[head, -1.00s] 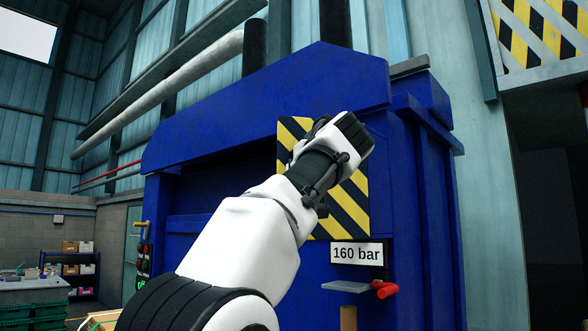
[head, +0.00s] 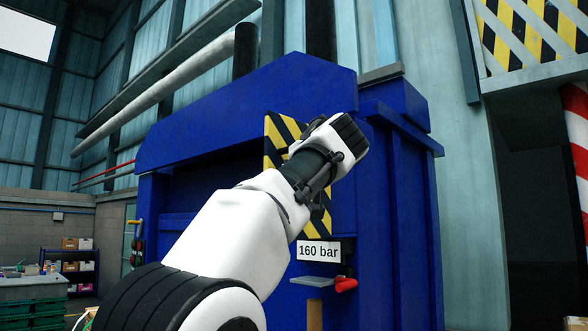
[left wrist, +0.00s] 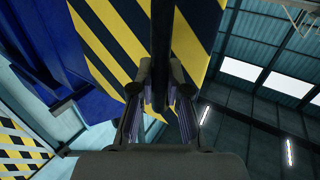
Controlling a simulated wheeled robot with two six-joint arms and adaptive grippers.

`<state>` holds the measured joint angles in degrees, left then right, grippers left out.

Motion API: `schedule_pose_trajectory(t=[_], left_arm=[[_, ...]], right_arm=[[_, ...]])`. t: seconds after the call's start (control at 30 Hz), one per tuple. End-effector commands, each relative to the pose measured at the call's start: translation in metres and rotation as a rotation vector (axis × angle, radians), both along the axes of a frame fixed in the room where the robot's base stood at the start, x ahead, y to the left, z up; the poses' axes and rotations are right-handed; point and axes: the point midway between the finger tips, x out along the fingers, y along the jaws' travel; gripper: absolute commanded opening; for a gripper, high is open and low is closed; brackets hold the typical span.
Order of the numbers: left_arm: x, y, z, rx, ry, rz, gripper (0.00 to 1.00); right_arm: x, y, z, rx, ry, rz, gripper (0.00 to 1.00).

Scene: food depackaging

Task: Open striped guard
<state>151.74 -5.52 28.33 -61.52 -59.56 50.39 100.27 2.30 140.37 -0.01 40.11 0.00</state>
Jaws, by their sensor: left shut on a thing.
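The guard (head: 279,135) is a black-and-yellow striped panel on the front of the blue press (head: 220,130). My left arm reaches up across it in the head view and hides much of its middle. In the left wrist view the guard (left wrist: 108,42) fills the upper middle. A dark bar (left wrist: 161,35) runs along it. My left gripper (left wrist: 161,80) is shut on this bar, with one finger on each side. The fingertips are hidden in the head view. My right gripper is not in view.
A "160 bar" sign (head: 318,252) and a red-ended handle (head: 345,285) sit below the guard. A striped panel (head: 540,35) is on the structure at the upper right. A shelf with boxes (head: 75,262) stands far left.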

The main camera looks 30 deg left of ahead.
Motion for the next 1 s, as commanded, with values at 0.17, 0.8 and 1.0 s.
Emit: schedule_pose_trajectory(t=[0.17, 0.8, 1.0], left_arm=[[0.001, -0.001, 0.0, 0.001, 0.001, -0.002, 0.0], [0.0, -0.001, 0.001, 0.001, -0.001, -0.001, 0.41], [-0.014, -0.016, 0.002, 0.002, -0.001, -0.003, 0.41]], right_arm=[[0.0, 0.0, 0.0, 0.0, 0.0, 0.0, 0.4], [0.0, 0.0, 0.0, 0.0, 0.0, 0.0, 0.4], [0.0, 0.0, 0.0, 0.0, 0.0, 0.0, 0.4]])
